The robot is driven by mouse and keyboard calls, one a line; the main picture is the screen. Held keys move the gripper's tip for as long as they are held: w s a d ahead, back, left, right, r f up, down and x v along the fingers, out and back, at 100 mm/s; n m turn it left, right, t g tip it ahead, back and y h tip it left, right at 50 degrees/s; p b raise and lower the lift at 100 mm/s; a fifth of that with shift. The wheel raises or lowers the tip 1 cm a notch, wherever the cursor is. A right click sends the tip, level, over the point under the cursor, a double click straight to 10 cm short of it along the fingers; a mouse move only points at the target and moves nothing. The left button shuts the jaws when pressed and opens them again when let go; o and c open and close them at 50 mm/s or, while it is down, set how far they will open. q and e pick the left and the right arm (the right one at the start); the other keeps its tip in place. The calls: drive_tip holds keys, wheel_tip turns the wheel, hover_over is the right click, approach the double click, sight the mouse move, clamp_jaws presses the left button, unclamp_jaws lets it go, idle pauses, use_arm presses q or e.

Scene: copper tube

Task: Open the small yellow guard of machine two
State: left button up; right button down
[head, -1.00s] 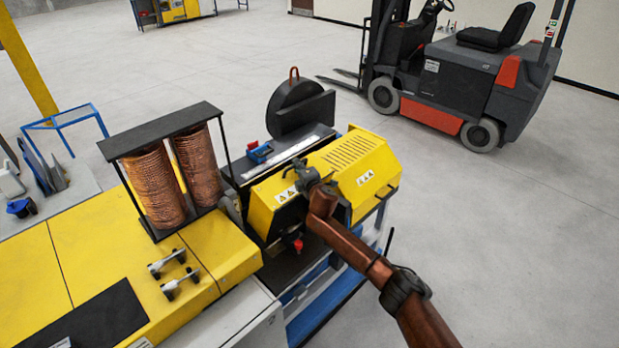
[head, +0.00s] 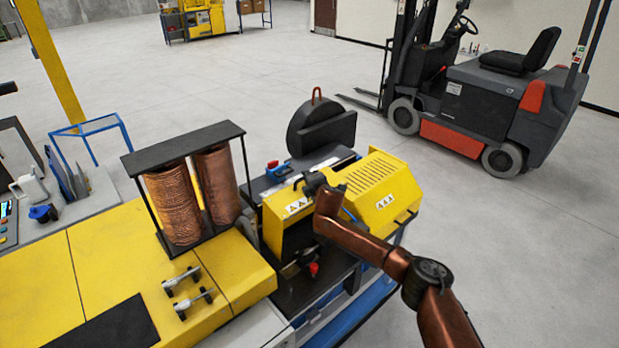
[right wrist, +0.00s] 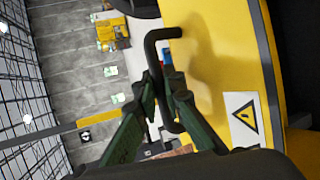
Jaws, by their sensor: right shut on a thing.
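The small yellow guard (head: 285,208) of the machine is at the middle of the head view, with warning labels on it. It is tilted up, and a dark opening shows below it. In the right wrist view the guard (right wrist: 222,60) fills the right side, with a bent black handle (right wrist: 163,34) on it. My right gripper (head: 313,184) is at the guard's upper edge. In the right wrist view its fingers (right wrist: 166,92) are shut on the handle. Its arm hides part of the guard's right side. My left gripper is not in view.
A larger yellow cover (head: 385,185) with vents stands right beside the guard. Copper coils (head: 172,205) in a black frame stand to the left. A red knob (head: 314,269) is below the opening. A forklift (head: 480,100) is at the back right. Open floor lies around.

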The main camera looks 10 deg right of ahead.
drive_tip(key=c, duration=2)
unclamp_jaws()
drive_tip(key=shift+w+a+f, duration=0.15)
drive_tip(key=shift+f, duration=0.1)
drive_tip(key=shift+r, duration=0.15)
drive_tip(key=shift+s, duration=0.3)
drive_tip(key=v, duration=1.1)
drive_tip(key=shift+s+r, duration=0.15)
drive_tip(key=shift+s, duration=0.1)
